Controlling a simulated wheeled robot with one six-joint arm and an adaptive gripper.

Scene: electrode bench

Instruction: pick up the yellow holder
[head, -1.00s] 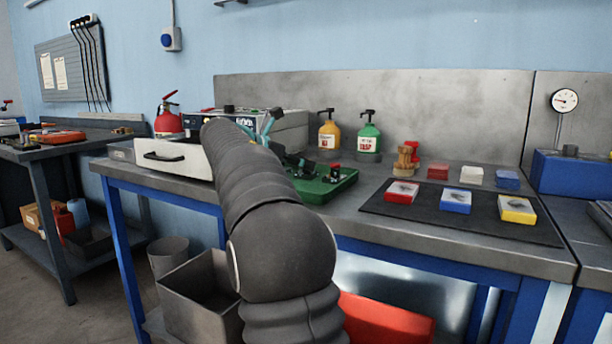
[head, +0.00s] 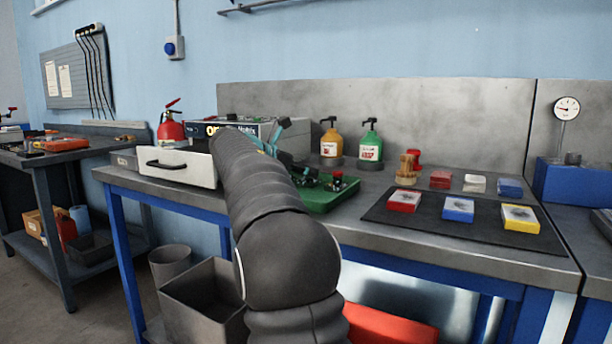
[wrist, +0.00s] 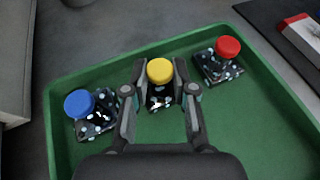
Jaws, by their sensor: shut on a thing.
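The yellow holder, a dark speckled block with a round yellow knob (wrist: 160,70), is between my gripper's fingers in the wrist view. My gripper (wrist: 161,92) is shut on it, one finger on each side. The holder is upright over the green tray (wrist: 165,133); I cannot tell whether it touches the tray floor. In the head view my arm hides the yellow holder, and the tray (head: 335,195) shows in part.
In the tray, a blue-knobbed holder (wrist: 80,104) stands to the left and a red-knobbed holder (wrist: 228,48) to the right. A dark mat (head: 400,222) with red, blue and yellow boxes lies to the right. An open white drawer (head: 178,166) is to the left.

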